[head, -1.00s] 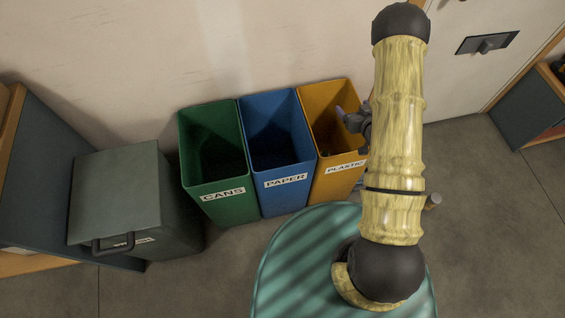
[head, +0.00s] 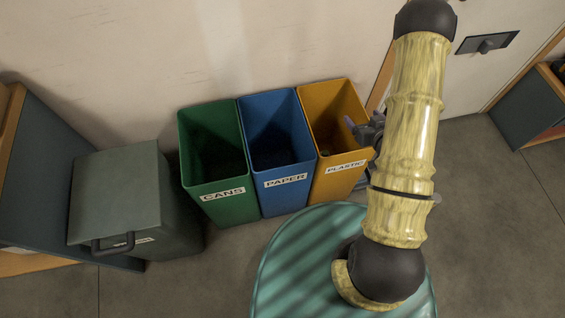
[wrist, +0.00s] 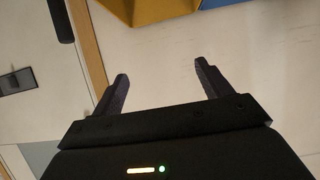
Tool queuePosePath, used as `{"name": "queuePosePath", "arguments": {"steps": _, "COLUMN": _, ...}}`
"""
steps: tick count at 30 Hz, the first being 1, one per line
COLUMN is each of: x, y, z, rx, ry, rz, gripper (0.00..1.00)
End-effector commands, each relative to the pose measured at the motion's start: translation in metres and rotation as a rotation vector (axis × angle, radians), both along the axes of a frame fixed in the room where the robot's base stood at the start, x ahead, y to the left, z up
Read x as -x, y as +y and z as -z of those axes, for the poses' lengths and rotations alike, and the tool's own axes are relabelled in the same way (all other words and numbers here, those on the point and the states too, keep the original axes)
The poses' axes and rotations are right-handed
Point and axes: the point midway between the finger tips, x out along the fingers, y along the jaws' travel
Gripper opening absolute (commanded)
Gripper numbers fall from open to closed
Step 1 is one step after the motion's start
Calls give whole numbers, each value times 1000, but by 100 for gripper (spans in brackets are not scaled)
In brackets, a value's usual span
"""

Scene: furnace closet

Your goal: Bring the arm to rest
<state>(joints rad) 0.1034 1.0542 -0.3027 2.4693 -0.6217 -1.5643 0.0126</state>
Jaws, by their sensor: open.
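My gripper (wrist: 162,84) shows in the wrist view with its two dark fingers spread apart and nothing between them. In the head view, my gripper (head: 352,126) is partly hidden behind my arm, at the right edge of the yellow bin. My yellow-patterned arm stands over the green round top of my base and reaches up past the top of the picture.
A green CANS bin (head: 222,201), a blue PAPER bin (head: 286,186) and a yellow PLASTIC bin (head: 347,170) stand against the wall. A grey lidded bin (head: 115,195) is at left. A door handle (head: 487,44) is at upper right. Floor is clear at right.

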Motion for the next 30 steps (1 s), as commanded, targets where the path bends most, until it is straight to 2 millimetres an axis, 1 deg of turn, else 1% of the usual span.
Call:
{"name": "queuePosePath", "arguments": {"steps": 10, "x": 0, "y": 0, "z": 0, "rx": 0, "ry": 1, "rz": 0, "gripper": 78}}
{"name": "queuePosePath", "arguments": {"steps": 14, "x": -3, "y": 0, "z": -4, "rx": 17, "ry": 16, "rz": 9, "gripper": 78}}
{"name": "queuePosePath", "arguments": {"steps": 17, "x": -8, "y": -2, "z": -12, "rx": 48, "ry": 48, "rz": 27, "gripper": 78}}
{"name": "queuePosePath", "arguments": {"steps": 23, "x": -12, "y": -5, "z": -37, "rx": 128, "ry": 172, "rz": 97, "gripper": 78}}
{"name": "queuePosePath", "arguments": {"steps": 26, "x": -8, "y": -7, "z": -51, "rx": 157, "ry": 243, "rz": 136, "gripper": 78}}
{"name": "queuePosePath", "arguments": {"steps": 30, "x": 4, "y": -5, "z": -72, "rx": 183, "ry": 346, "rz": 188, "gripper": 78}}
